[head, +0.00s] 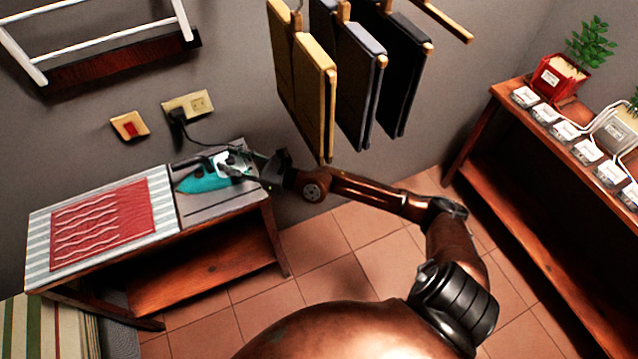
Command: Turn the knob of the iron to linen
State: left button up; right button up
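A teal iron (203,181) with a white upper part lies on the grey right-hand end of a small wooden table (235,222). A black cord runs from it to a wall outlet (187,106). My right gripper (243,166) is at the iron's right end, reaching in from the right and overlapping its white upper part. The knob is too small and partly hidden to make out, and I cannot tell whether the fingers touch it. The finger opening is too small to judge. My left gripper is not in view.
A red cloth (103,222) lies on the striped left part of the table. Folded garments (305,85) hang above my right arm. A wooden shelf unit (515,148) with several labelled boxes stands at the right. A red switch (129,126) is on the wall. Tiled floor is open between.

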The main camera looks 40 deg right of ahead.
jog(key=b+v, duration=0.1)
jog(key=v, duration=0.7)
jog(key=shift+f+b, duration=0.15)
jog(key=shift+b, duration=0.25)
jog(key=shift+w+d+r+m+h, duration=0.1)
jog(key=shift+d+r+m+h, duration=0.2)
jog(key=shift+m, duration=0.5)
jog(key=w+d+f+m+h+p, duration=0.25)
jog(key=d+f+m+h, duration=0.35)
jog(key=d+f+m, duration=0.6)
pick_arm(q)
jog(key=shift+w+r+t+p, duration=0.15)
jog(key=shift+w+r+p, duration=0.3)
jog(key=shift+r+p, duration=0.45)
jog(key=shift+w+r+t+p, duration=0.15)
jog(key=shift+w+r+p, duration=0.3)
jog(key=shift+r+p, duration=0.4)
pick_arm(e)
jog(key=s+d+f+m+g+h, duration=0.1)
jog(key=s+d+f+m, duration=0.1)
jog(key=f, duration=0.5)
jog(key=s+d+f+m+g+h, duration=0.1)
jog(key=s+d+f+m+h, duration=0.1)
jog(key=d+f+m, duration=0.3)
jog(key=shift+s+d+f+g, duration=0.3)
jog(key=shift+s+d+f, duration=0.5)
jog(key=shift+d+f, duration=0.45)
